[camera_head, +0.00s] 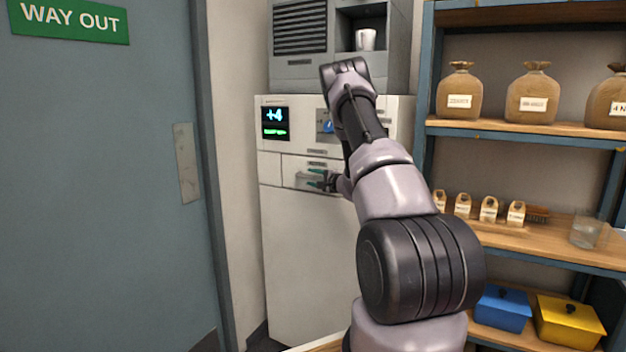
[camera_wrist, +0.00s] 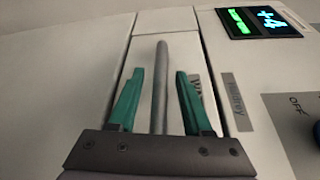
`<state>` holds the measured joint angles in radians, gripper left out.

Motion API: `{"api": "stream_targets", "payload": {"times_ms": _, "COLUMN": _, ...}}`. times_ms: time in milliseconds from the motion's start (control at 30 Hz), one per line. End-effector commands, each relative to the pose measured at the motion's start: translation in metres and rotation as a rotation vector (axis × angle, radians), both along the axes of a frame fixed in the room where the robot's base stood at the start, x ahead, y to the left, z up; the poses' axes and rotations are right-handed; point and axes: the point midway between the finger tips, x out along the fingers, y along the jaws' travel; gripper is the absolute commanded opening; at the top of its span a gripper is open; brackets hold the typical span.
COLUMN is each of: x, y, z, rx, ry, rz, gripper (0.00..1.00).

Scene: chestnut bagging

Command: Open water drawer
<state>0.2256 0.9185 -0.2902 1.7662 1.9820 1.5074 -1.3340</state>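The water drawer (camera_head: 292,172) is a pale front panel in the white cabinet, and it looks flush with the panels beside it. Its grey bar handle (camera_wrist: 161,85) runs between my fingers in the wrist view. A label starting with "W" is partly hidden behind one finger. My gripper (camera_wrist: 160,74) has green fingers, one on each side of the handle, with a visible gap on both sides. It is open and holds nothing. In the head view my gripper (camera_head: 322,181) is at the drawer front, with the handle mostly hidden.
The cabinet's lit display (camera_head: 274,123) shows "+4" above the drawer. A grey unit with a white cup (camera_head: 366,39) in its niche stands on top. A shelf (camera_head: 520,129) with sacks, small bags and boxes is close on the right. A blue-grey door (camera_head: 100,190) is left.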

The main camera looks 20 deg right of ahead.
Motion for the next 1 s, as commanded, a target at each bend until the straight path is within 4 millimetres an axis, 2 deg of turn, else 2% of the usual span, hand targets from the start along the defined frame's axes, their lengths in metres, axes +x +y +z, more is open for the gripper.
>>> {"api": "stream_targets", "payload": {"times_ms": 33, "x": -0.0001, "y": 0.0000, "z": 0.0000, "rx": 0.000, "ry": 0.000, "rz": 0.000, "gripper": 0.34}}
{"api": "stream_targets", "payload": {"times_ms": 100, "x": -0.0001, "y": 0.0001, "z": 0.0001, "rx": 0.000, "ry": 0.000, "rz": 0.000, "gripper": 0.08}}
{"api": "stream_targets", "payload": {"times_ms": 133, "x": -0.0002, "y": 0.0000, "z": 0.0000, "rx": 0.000, "ry": 0.000, "rz": 0.000, "gripper": 0.00}}
{"api": "stream_targets", "payload": {"times_ms": 1000, "x": -0.0007, "y": -0.0001, "z": -0.0005, "rx": 0.001, "ry": 0.001, "rz": 0.000, "gripper": 0.00}}
